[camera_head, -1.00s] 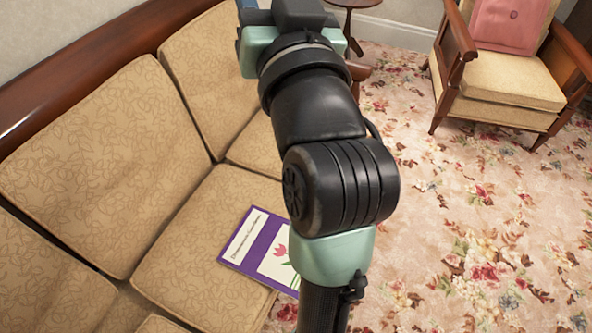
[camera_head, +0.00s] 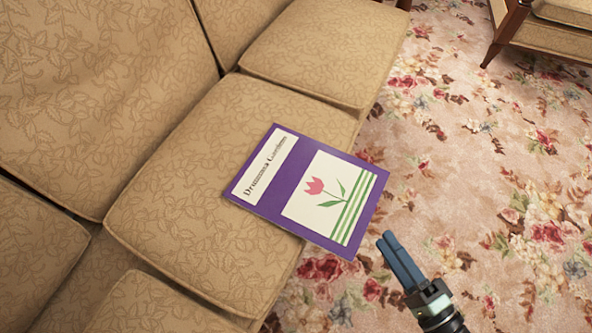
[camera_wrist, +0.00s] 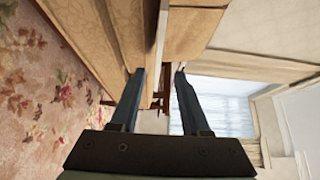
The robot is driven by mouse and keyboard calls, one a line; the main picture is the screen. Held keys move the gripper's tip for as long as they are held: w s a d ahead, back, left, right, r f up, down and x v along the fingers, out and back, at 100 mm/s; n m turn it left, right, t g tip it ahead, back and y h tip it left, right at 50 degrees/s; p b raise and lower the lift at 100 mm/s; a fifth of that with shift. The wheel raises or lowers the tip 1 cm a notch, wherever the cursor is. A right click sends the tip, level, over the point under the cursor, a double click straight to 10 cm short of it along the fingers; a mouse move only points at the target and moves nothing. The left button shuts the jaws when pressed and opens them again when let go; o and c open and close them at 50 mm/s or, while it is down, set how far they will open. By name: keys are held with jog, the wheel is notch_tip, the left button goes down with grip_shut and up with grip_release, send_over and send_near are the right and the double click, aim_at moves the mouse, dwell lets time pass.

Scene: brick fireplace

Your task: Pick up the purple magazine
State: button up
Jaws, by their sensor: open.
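The purple magazine (camera_head: 270,190) lies flat on a tan sofa seat cushion in the head view. Its cover has a white title strip and a pink tulip picture, and its right corner reaches past the cushion's front edge. My gripper (camera_head: 387,238) is to the lower right of the magazine in that view, apart from it, with the floral carpet behind it. In the wrist view my gripper (camera_wrist: 159,72) shows two dark blue fingers spread apart with nothing between them. I cannot make out the magazine clearly in the wrist view.
The tan sofa (camera_head: 160,190) has several patterned cushions and a tall backrest at the left. Part of a wooden-legged armchair (camera_head: 545,35) stands at the top right. The floral carpet (camera_head: 480,150) between them is clear. A bright window (camera_wrist: 222,95) shows in the wrist view.

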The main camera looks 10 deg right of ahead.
aim_at(350, 195)
jog(key=b+x, duration=0.2)
jog(key=x, duration=0.5)
jog(key=shift+w+a+f, duration=0.1)
jog(key=shift+w, duration=0.05)
jog(key=b+x, duration=0.1)
jog(key=x, duration=0.1)
jog(key=b+x, duration=0.2)
jog(key=shift+a+f, duration=0.25)
jog(key=shift+a, duration=0.1)
jog(key=shift+w+a+r, duration=0.15)
jog(key=shift+w, duration=0.3)
grip_shut()
jog(key=shift+r, duration=0.1)
dwell(0.4)
